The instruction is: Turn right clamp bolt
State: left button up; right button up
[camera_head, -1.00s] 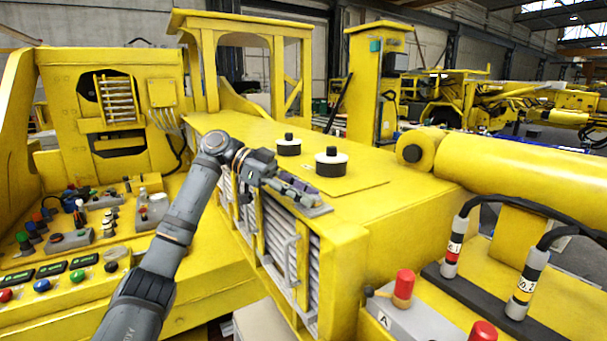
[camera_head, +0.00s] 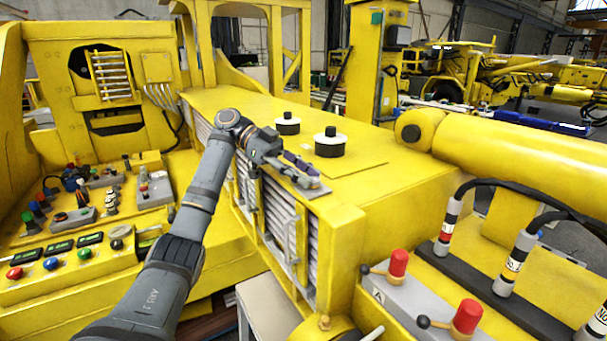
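I cannot surely identify the right clamp bolt in the head view. A small brass-coloured bolt-like piece (camera_head: 325,322) shows at the bottom, below the front corner of the yellow housing (camera_head: 345,225). My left arm comes up from the bottom, and my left gripper (camera_head: 300,174) is over the housing's near top edge, beside the grille. Its fingers point right; they are too small and overlapped to tell their opening or whether they touch the housing. My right gripper is out of view.
Two black-and-white caps (camera_head: 330,143) stand on the housing top. Red-topped levers (camera_head: 398,264) and cabled connectors (camera_head: 448,226) are at lower right. A thick yellow cylinder (camera_head: 500,150) lies behind them. A control panel (camera_head: 85,240) with buttons fills the left.

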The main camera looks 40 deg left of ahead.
pick_arm(q)
jog(key=o, duration=0.4)
jog(key=shift+a, duration=0.1)
jog(key=shift+f, duration=0.1)
